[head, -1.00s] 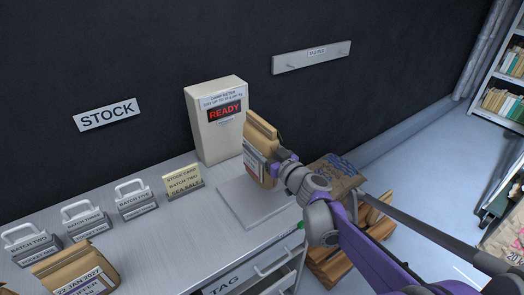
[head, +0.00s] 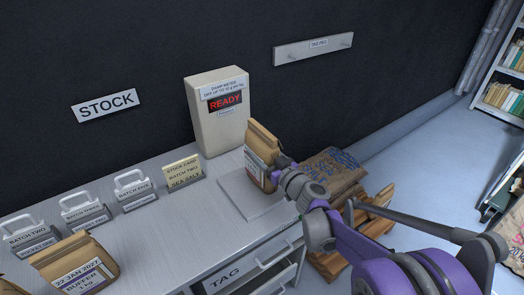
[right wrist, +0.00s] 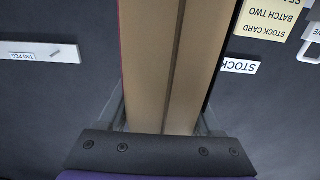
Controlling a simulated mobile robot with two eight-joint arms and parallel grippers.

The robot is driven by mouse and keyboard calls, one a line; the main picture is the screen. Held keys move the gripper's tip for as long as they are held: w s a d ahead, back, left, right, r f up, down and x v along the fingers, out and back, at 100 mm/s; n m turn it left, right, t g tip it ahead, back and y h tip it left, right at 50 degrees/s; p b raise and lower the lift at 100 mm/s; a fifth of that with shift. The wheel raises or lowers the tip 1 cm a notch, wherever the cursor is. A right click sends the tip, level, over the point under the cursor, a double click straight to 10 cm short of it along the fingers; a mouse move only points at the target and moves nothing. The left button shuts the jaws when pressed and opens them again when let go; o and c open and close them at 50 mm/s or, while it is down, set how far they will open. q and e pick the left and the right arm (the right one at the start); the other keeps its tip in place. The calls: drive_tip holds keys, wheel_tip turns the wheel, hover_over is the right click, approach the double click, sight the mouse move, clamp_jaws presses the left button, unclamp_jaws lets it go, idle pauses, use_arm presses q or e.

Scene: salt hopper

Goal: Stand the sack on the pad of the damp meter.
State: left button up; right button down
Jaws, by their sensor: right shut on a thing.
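The sack (head: 262,147) is a brown paper bag with a printed label on its front. My right gripper (head: 277,172) is shut on it and holds it upright over the pad (head: 249,196) of the damp meter. I cannot tell whether its bottom touches the pad. In the right wrist view the sack (right wrist: 172,60) fills the space between the fingers. The damp meter (head: 219,125) is a cream box whose screen reads READY, standing behind the pad. My left gripper is not in view.
A second sack (head: 75,265), labelled buffer, stands at the front left of the counter. Several handled batch weights (head: 82,211) and a stock card (head: 182,172) stand along the back. A large sack (head: 333,172) lies on a wooden pallet right of the counter. A tag peg rail (head: 313,47) is on the wall.

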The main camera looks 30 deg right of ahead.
drive_tip(key=shift+c, duration=0.3)
unclamp_jaws()
drive_tip(key=shift+s+r, duration=0.15)
drive_tip(key=s, duration=1.2)
drive_tip(key=s+a+f+n+g+y, duration=0.1)
drive_tip(key=s+a+f+g+y, duration=0.1)
drive_tip(key=s+a+f+g, duration=0.45)
drive_tip(key=s+a+f+g+y, duration=0.1)
drive_tip(key=a+f+g+y, duration=0.15)
drive_tip(key=a, duration=0.75)
drive_tip(key=s+d+f+m+g+h, duration=0.1)
drive_tip(key=s+f+g+h, duration=0.3)
drive_tip(key=s, duration=0.7)
drive_tip(key=shift+d+f+m+h+p, duration=0.25)
drive_tip(key=shift+f+m+h+p, duration=0.15)
drive_tip(key=shift+f+h, duration=0.45)
